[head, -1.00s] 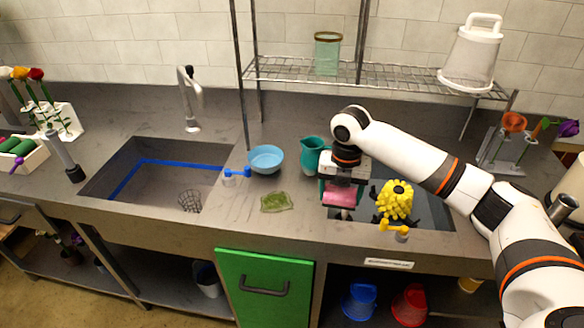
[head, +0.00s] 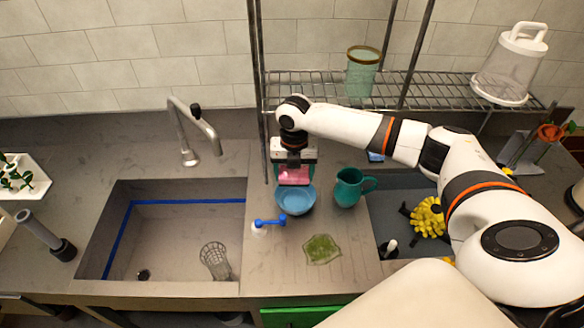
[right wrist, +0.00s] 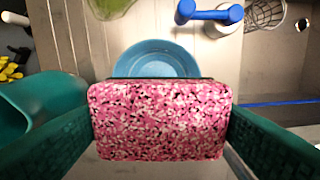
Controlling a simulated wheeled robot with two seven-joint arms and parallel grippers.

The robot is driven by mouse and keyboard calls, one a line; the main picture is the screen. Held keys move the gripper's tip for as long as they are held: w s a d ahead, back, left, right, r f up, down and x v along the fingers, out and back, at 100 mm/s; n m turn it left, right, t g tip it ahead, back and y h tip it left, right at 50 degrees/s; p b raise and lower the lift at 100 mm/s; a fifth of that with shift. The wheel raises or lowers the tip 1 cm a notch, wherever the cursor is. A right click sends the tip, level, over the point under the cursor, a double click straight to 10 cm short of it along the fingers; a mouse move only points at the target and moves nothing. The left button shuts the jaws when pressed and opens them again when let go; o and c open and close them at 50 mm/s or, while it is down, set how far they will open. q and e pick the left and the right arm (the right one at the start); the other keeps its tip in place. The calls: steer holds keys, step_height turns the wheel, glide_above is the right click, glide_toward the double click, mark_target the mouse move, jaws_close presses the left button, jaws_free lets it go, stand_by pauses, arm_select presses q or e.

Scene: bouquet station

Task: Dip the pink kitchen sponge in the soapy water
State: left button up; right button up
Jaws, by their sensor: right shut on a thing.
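The pink speckled sponge (head: 293,175) is held between the green fingers of my right gripper (head: 293,172), just behind and above the blue bowl (head: 295,203). In the right wrist view the sponge (right wrist: 160,122) fills the space between the two fingers of the gripper (right wrist: 160,135). It covers the near part of the bowl (right wrist: 157,57), whose pale blue inside shows beyond it. I cannot tell whether sponge and bowl touch, or whether that pale blue is water. My left gripper is not in view.
A teal pitcher (head: 349,187) stands right of the bowl, close to the gripper. The left sink (head: 170,240) holds a wire basket (head: 215,260). A wire shelf (head: 320,88) hangs behind.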

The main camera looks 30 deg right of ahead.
steer(key=shift+s+d+f+b, duration=0.1)
steer(key=shift+s+f+b, duration=0.25)
steer(key=shift+s+b, duration=0.1)
steer(key=shift+f+b, duration=0.3)
steer(key=shift+b, duration=0.05)
steer(key=shift+d+f+b, duration=0.1)
steer(key=shift+f+b, duration=0.25)
step_height(320, 180, down, 3)
steer(key=b, duration=0.3)
steer(key=shift+w+f, duration=0.1)
steer(key=shift+w, duration=0.05)
steer(key=shift+f, duration=0.25)
steer(key=shift+f+b, duration=0.65)
steer(key=shift+f, duration=0.95)
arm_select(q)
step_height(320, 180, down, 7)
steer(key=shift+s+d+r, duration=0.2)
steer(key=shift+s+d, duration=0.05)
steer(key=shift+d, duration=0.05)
arm_select(e)
steer(key=shift+s+f, duration=0.15)
steer(key=shift+s, duration=0.05)
